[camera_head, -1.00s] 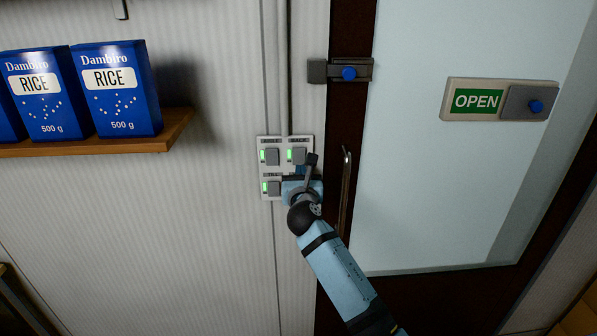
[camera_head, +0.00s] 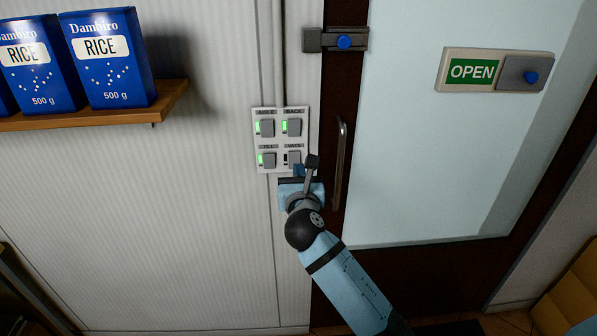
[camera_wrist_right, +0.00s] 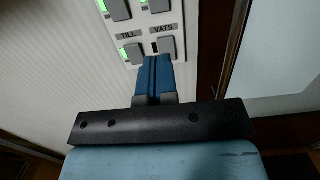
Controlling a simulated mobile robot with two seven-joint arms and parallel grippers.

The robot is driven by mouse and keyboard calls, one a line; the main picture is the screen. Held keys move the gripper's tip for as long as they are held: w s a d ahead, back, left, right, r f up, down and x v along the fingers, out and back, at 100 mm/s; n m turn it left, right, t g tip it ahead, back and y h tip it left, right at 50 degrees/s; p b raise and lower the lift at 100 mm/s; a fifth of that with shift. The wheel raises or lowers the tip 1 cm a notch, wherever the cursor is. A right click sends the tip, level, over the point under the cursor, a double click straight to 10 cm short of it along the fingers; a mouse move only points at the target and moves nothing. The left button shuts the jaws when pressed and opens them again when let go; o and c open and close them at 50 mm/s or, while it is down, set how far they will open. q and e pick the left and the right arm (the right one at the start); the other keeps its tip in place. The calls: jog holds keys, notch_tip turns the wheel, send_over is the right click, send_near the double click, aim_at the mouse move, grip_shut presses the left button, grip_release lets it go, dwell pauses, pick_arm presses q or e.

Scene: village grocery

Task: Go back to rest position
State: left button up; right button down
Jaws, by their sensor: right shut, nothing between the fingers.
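My right gripper (camera_head: 299,170) is in front of the wall switch panel (camera_head: 281,112), at its lower right switch (camera_head: 293,157). In the right wrist view its blue fingers (camera_wrist_right: 155,62) are shut together with nothing between them. Their tips are just below the switch labelled VATS (camera_wrist_right: 166,46); I cannot tell whether they touch it. The indicator beside that switch is dark. The other switches, including the one labelled TILL (camera_wrist_right: 133,53), have green lights. My left gripper is not in view.
A door with a pale glass pane (camera_head: 430,150) and a long handle (camera_head: 340,165) is just right of my right arm. A latch (camera_head: 335,40) sits above. A wooden shelf (camera_head: 130,113) with blue rice boxes (camera_head: 107,60) sticks out at left. A yellow-brown object (camera_head: 572,300) is at lower right.

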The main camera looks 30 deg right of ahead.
jog(key=s+a+f+m+g+y, duration=0.1)
jog(key=s+a+f+m+y, duration=0.1)
jog(key=s+f+m, duration=0.3)
jog(key=s+a+f+m+g+y, duration=0.1)
jog(key=s+a+f+m+y, duration=0.15)
jog(key=f, duration=0.55)
jog(key=s+a+f+m+g+y, duration=0.1)
jog(key=s+a+f+m+y, duration=0.1)
jog(key=s+f+m+y, duration=0.3)
jog(key=s+a+f+m+g+y+p, duration=0.1)
jog(key=s+a+f+m, duration=0.3)
jog(key=s+f+m, duration=0.8)
jog(key=s+m+g+y, duration=0.1)
jog(key=s+m, duration=0.2)
jog(key=s, duration=0.1)
jog(key=shift+a+f+g, duration=0.2)
jog(key=shift+a+g, duration=0.2)
jog(key=shift+s, duration=0.1)
